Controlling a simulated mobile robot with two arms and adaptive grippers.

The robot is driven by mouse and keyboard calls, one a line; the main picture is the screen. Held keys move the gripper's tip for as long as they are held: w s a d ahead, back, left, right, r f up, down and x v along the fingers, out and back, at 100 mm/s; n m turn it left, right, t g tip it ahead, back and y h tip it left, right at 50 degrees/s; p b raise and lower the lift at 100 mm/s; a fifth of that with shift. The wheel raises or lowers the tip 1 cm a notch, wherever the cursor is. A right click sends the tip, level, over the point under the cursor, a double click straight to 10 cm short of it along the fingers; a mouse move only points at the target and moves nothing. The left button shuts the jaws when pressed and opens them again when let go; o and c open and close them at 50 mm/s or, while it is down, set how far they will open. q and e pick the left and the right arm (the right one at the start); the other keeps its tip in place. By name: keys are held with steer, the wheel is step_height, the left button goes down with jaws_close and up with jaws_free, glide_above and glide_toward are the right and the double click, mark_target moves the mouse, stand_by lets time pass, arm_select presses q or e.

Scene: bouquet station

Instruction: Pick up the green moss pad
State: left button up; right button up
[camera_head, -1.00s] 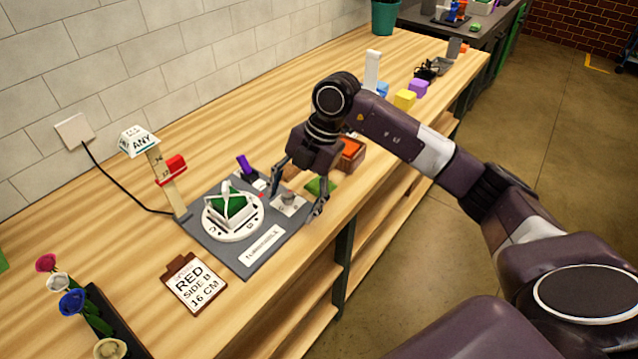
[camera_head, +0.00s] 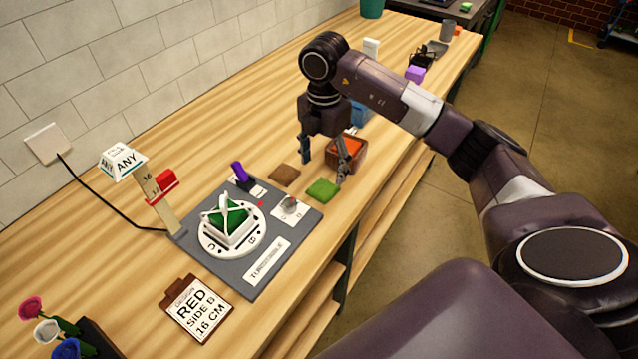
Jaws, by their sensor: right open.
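The green moss pad (camera_head: 322,189) lies flat on the wooden bench, just right of the grey turntable board. A brown pad (camera_head: 284,174) lies to its left, apart from it. My right gripper (camera_head: 323,172) points down with its two fingers spread apart and nothing between them. It is above and slightly behind the green pad, with its right finger near the pad's far right corner. I cannot tell whether that finger touches anything. My left gripper is not in view.
The grey board (camera_head: 212,263) carries a white dial with a green block. A wooden box with orange contents (camera_head: 347,152) stands close behind the right finger.

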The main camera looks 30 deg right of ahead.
mark_target(323, 187)
steer(key=shift+s+f+p, duration=0.4)
steer(key=shift+f+p, duration=0.1)
steer(key=shift+f, duration=0.35)
step_height(323, 187, down, 3)
steer(key=shift+w+a+r+p, duration=0.1)
steer(key=shift+w+p, duration=0.05)
steer(key=shift+p, duration=0.45)
steer(key=shift+f, duration=0.75)
steer(key=shift+c, duration=0.7)
steer(key=shift+w, duration=0.1)
steer(key=c, duration=0.7)
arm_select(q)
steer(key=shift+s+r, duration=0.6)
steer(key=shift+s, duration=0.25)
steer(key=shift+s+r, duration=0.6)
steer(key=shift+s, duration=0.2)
arm_select(e)
steer(key=shift+r, duration=0.1)
steer(key=shift+c, duration=0.2)
